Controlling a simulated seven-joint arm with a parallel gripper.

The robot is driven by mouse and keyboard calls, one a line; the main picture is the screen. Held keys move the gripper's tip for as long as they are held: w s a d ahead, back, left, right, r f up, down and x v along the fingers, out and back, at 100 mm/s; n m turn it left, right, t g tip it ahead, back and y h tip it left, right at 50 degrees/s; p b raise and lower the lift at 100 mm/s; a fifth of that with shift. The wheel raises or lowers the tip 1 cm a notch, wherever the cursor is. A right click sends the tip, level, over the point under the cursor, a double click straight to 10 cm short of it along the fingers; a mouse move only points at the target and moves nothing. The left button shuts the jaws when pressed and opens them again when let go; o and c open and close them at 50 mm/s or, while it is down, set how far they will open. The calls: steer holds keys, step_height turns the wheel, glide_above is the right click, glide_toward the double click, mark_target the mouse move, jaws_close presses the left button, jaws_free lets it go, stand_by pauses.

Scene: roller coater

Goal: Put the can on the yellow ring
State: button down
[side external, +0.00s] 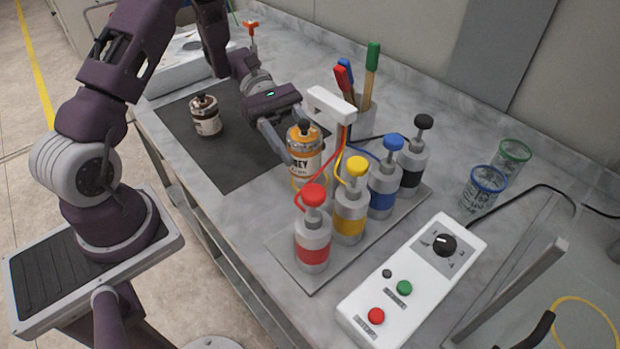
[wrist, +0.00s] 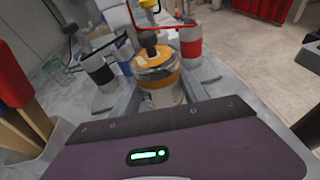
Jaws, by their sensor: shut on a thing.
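A can with an orange band, a pale label and a dark knob on its lid (side external: 305,148) is between the fingers of my gripper (side external: 306,143), which is shut on it. It stands upright, close to the left of the pump bottles. I cannot tell whether its base touches the bench. In the wrist view the can (wrist: 159,82) sits between the two grey fingers, its lower part hidden by my gripper body. A thin yellow ring (side external: 588,298) lies at the bottom right of the side view, partly cut off by the frame edge.
A brown-and-white can (side external: 206,117) stands on the dark mat (side external: 235,165). Pump bottles with red (side external: 313,240), yellow (side external: 350,210), blue and black heads stand on a tray.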

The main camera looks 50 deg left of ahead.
steer(key=shift+w+a+f+n+t, duration=0.2)
steer(key=shift+w+n+t, duration=0.1)
steer(key=shift+w+t, duration=0.15)
steer(key=shift+w+a+f+n+t, duration=0.15)
steer(key=shift+w+n+t, duration=0.2)
steer(key=shift+w, duration=0.2)
steer(key=shift+f, duration=2.15)
steer(key=c, duration=0.6)
jaws_free()
steer(key=shift+f, duration=0.15)
